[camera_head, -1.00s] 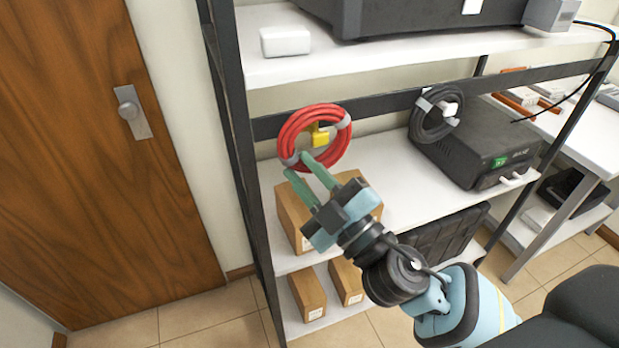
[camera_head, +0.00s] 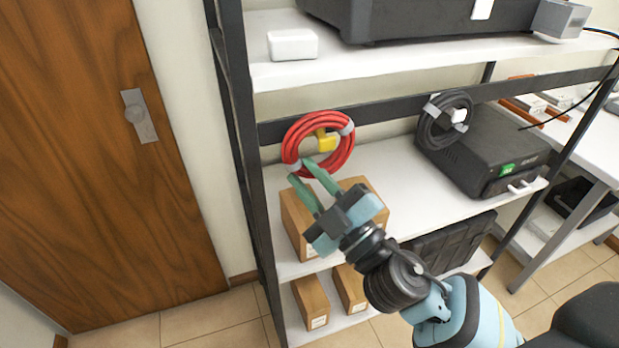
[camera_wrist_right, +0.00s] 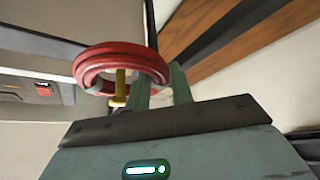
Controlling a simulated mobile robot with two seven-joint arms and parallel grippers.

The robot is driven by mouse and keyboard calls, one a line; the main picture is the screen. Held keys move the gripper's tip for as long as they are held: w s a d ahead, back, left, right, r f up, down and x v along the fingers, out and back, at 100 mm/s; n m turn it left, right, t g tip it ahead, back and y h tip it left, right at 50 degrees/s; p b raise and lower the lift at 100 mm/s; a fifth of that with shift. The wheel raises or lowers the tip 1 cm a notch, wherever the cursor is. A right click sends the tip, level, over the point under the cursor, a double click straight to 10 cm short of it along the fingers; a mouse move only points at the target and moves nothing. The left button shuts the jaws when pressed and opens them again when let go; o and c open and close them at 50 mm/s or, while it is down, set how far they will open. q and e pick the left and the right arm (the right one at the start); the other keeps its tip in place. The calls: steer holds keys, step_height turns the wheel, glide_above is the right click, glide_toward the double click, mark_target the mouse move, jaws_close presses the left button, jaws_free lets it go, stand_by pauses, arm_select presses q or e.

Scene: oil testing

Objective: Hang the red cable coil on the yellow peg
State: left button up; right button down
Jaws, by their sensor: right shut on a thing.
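The red cable coil (camera_head: 291,148) stands upright at the left end of the shelf rack, against the dark crossbar, with grey ties around it. The yellow peg (camera_head: 326,143) shows through the coil's opening; how far it reaches through I cannot tell from the head view. In the right wrist view the peg (camera_wrist_right: 119,88) shows within the ring of the coil (camera_wrist_right: 100,57). My right gripper (camera_head: 301,171) is shut on the lower part of the coil, reaching up from the lower right. My left gripper is not in view.
A black cable coil (camera_head: 430,130) hangs on a white peg to the right, beside a dark device (camera_head: 492,150). Cardboard boxes (camera_head: 298,222) stand below the red coil. A white upper shelf (camera_head: 385,57) lies above. A wooden door (camera_head: 80,180) is at left.

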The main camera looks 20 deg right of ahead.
steer(key=c, duration=1.1)
jaws_free()
steer(key=shift+c, duration=0.2)
arm_select(q)
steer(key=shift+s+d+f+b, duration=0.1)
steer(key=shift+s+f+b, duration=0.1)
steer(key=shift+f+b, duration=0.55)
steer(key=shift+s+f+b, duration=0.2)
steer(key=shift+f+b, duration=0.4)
steer(key=shift+b, duration=0.1)
arm_select(e)
steer(key=v, duration=0.7)
steer(key=shift+s+d+f, duration=0.15)
steer(key=shift+s+d, duration=0.05)
steer(key=shift+s, duration=0.15)
